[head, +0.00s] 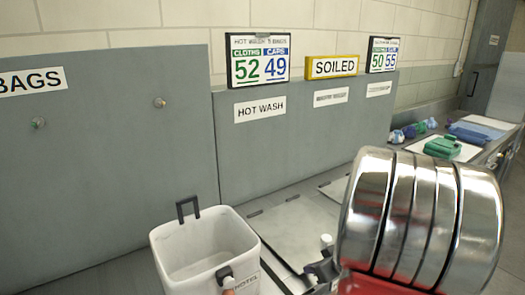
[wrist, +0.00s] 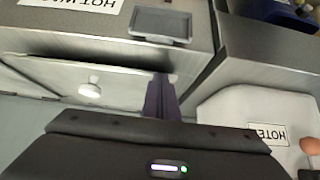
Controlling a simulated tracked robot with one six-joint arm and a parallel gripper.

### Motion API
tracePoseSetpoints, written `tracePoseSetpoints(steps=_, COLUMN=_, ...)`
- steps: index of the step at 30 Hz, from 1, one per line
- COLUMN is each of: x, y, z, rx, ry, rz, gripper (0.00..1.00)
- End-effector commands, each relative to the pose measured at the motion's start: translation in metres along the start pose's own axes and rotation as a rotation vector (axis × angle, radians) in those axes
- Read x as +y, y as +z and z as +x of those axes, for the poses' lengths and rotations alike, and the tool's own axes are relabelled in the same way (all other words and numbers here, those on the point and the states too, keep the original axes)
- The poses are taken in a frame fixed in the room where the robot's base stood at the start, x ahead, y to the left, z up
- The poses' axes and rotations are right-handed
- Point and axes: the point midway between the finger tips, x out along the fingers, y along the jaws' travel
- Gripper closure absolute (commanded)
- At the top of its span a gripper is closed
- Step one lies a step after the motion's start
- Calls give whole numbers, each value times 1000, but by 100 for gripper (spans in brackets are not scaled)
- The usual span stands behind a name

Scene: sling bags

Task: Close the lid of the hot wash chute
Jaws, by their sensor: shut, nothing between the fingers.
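The hot wash chute lid (head: 300,230) is a pale flat panel on the counter below the HOT WASH sign (head: 259,107). Two dark hinges show along its back edge. It appears to lie flat, but I cannot tell whether it is fully seated. A white knob (head: 326,240) stands near its right front. In the wrist view the lid (wrist: 45,75) lies left of the fingers, with its round white knob (wrist: 90,90). My gripper (head: 322,268) is shut and empty; its dark fingers (wrist: 160,82) are beside the lid's right end in the wrist view. Contact cannot be judged.
A white HOTEL bin (head: 160,250) with black handles stands left of the lid; it also shows in the wrist view (wrist: 230,108). A grey wall panel (head: 110,170) rises behind. Green and blue folded items (head: 442,147) lie on the far right counter.

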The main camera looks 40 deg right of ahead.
Motion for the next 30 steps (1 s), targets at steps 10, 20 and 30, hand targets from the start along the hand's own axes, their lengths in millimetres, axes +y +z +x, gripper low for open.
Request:
tracePoseSetpoints(steps=10, x=0, y=-17, z=-18, rx=2, ry=2, rz=-5, gripper=100)
tracePoseSetpoints(steps=20, x=0, y=-1, z=-40, rx=0, ry=1, rz=3, gripper=100)
tracePoseSetpoints(steps=30, x=0, y=39, z=-57, rx=-1, ry=-2, rz=0, gripper=100)
